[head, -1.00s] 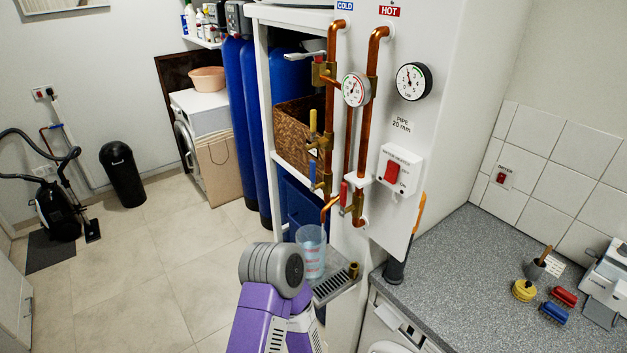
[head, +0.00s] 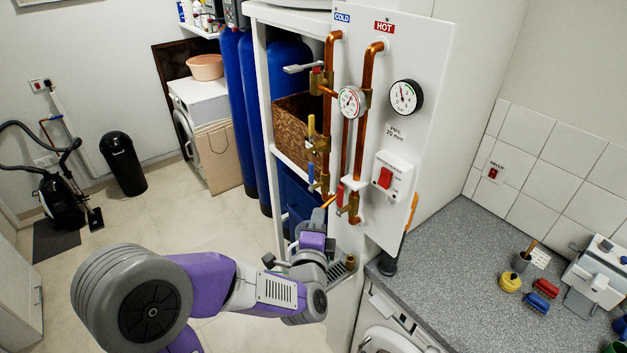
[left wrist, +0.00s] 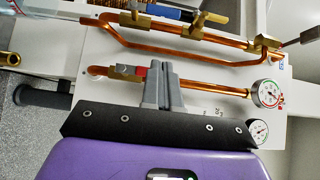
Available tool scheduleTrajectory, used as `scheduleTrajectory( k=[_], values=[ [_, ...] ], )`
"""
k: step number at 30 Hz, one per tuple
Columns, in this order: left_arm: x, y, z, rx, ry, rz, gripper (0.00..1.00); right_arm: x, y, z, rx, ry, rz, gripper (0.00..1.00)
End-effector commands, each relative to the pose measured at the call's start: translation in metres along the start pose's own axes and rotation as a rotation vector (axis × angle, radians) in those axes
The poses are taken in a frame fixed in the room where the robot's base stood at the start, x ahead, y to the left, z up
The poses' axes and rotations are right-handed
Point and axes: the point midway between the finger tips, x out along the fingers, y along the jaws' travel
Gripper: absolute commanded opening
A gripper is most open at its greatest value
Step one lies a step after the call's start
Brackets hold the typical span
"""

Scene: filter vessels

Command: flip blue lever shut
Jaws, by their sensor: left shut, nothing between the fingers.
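The blue lever (head: 310,173) stands upright beside the cold copper pipe, roughly in line with it, below the yellow lever. In the left wrist view the blue lever (left wrist: 168,12) lies along the top edge, with its valve body beside it. My left gripper (left wrist: 162,68) is shut and empty. Its grey fingertips show close to the red lever (left wrist: 141,69) of the hot pipe and apart from the blue lever; I cannot tell whether they touch the red one. In the head view my left arm's wrist hides most of the gripper. My right gripper is in neither view.
Close by are the yellow lever (head: 311,127), the copper hot pipe (head: 367,90), the pressure gauge (head: 352,101) and the red switch box (head: 393,177). A glass (left wrist: 35,8) shows at the wrist view's corner. A grey worktop (head: 440,255) extends right; open floor lies left.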

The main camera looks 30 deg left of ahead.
Motion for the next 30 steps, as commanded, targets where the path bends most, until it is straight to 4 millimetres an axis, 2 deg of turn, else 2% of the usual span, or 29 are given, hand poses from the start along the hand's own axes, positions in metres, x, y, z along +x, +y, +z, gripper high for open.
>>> scheduleTrajectory(
  k=[9,14,19,30],
  values=[
    [0.000,0.000,0.000,0.004,0.000,0.000,0.00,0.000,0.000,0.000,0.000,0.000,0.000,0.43],
    [0.008,-0.001,-0.001,0.006,0.000,0.002,0.00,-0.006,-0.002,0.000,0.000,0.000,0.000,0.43],
    [0.029,-0.002,0.000,0.007,-0.001,0.003,0.00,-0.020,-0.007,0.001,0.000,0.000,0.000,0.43],
    [0.104,0.001,0.000,0.005,0.000,0.001,0.00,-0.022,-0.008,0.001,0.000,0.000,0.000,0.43]
  ],
)
